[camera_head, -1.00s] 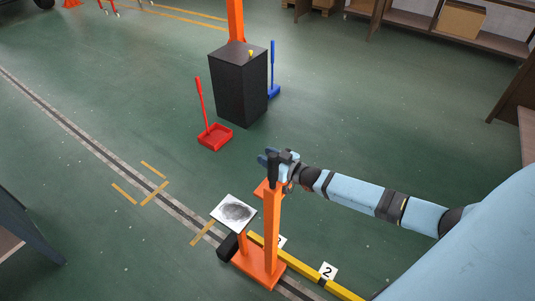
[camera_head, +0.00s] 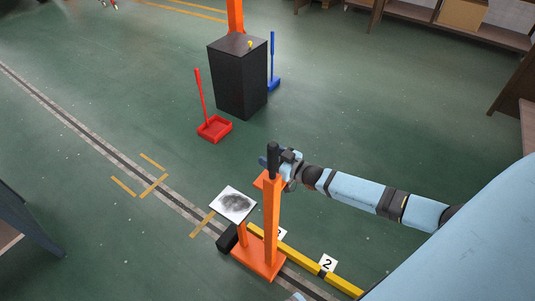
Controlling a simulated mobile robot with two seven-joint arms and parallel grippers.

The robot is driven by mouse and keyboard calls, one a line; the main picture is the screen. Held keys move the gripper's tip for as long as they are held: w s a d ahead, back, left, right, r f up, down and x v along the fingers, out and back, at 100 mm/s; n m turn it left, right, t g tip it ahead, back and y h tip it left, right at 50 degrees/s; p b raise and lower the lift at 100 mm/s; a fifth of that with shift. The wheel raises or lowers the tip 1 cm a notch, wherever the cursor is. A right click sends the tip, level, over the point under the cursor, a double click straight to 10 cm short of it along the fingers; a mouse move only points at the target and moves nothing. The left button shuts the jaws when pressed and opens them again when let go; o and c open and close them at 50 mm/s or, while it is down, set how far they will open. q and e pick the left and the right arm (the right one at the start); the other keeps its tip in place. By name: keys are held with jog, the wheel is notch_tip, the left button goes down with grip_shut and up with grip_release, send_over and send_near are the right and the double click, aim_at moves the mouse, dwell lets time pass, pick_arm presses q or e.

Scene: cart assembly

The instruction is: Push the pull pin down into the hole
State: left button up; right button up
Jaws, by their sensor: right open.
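A black upright cylinder (camera_head: 273,156), which looks like the pull pin's handle, stands at the top of an orange post (camera_head: 271,222). Whether its lower end sits in a hole cannot be seen at this size. My right gripper (camera_head: 270,162) is open at the cylinder, with its body on the right side. A dark finger part shows to the left of the cylinder, so the fingers appear to be around it. Contact cannot be told. My left gripper is not in view.
The post rises from an orange base (camera_head: 252,265) beside a tilted plate (camera_head: 218,209) with a dark print. A yellow rail (camera_head: 302,258) lies to the right. A black cabinet (camera_head: 238,85) and a red dustpan (camera_head: 214,128) stand farther back. Open green floor surrounds them.

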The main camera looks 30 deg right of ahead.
pick_arm(q)
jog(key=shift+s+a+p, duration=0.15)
jog(key=shift+p, duration=0.7)
pick_arm(e)
jog(key=v, duration=1.2)
jog(key=shift+s, duration=0.35)
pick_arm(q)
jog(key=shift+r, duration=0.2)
pick_arm(e)
jog(key=shift+d, duration=0.1)
